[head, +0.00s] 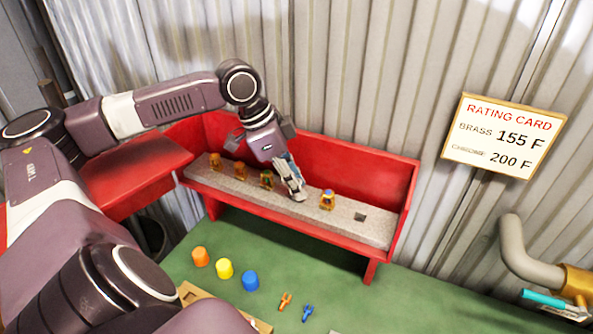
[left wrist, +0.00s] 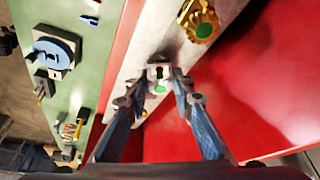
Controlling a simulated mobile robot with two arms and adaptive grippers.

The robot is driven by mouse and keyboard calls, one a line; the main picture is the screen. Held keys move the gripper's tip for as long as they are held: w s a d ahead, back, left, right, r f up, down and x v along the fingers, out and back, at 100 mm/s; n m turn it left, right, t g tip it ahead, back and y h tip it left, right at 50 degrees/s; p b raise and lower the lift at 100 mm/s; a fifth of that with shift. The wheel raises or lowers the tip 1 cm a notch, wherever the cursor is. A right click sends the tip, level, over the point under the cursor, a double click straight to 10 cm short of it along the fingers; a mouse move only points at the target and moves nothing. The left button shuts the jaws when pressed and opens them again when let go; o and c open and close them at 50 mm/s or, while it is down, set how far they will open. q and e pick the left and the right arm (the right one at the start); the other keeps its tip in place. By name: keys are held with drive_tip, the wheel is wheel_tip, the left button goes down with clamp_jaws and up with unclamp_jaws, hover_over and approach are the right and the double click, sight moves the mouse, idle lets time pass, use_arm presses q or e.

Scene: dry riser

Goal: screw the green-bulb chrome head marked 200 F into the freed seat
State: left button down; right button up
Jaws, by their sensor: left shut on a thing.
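My left gripper (head: 294,192) is low over the grey shelf of the red cabinet, between a brass head with a green bulb (head: 267,180) and a head with a blue top (head: 327,199). In the left wrist view the gripper (left wrist: 159,92) is shut on a small chrome head (left wrist: 158,71) with a green bulb. The fingers hide part of it, and whether it touches the shelf I cannot tell. A brass head with a green bulb (left wrist: 203,29) stands beyond the fingertips. My right gripper is out of view.
Further brass heads (head: 216,160) stand at the shelf's left end. The red cabinet (head: 398,200) has raised walls. Orange (head: 200,257), yellow (head: 224,268) and blue (head: 250,280) caps stand on the green table. A rating card (head: 504,136) hangs on the wall; a pipe (head: 525,255) is at right.

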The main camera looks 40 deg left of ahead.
use_arm(q)
drive_tip(key=shift+r+m+g+h+p, duration=0.3)
drive_tip(key=shift+m+p, duration=0.8)
drive_tip(key=shift+p, duration=0.9)
drive_tip(key=shift+r+m+g+h+p, duration=0.1)
drive_tip(key=shift+m+g+h+p, duration=0.25)
drive_tip(key=shift+m+p, duration=1.2)
drive_tip(key=shift+f+p, duration=0.15)
drive_tip(key=shift+p, duration=0.65)
drive_tip(key=shift+f+g, duration=0.1)
drive_tip(key=shift+g, duration=0.15)
drive_tip(key=shift+f, duration=0.15)
drive_tip(key=m+p, duration=0.2)
drive_tip(key=p, duration=0.1)
drive_tip(key=shift+w+r+g, duration=0.1)
drive_tip(key=shift+r+g, duration=0.3)
drive_tip(key=m, duration=0.1)
drive_tip(key=m+p, duration=0.1)
drive_tip(key=shift+f+m+g, duration=0.2)
drive_tip(key=shift+m+g, duration=0.15)
drive_tip(key=shift+g, duration=0.05)
drive_tip(key=shift+f+m+g, duration=0.15)
drive_tip(key=shift+m+g, duration=0.15)
drive_tip(key=shift+m, duration=0.4)
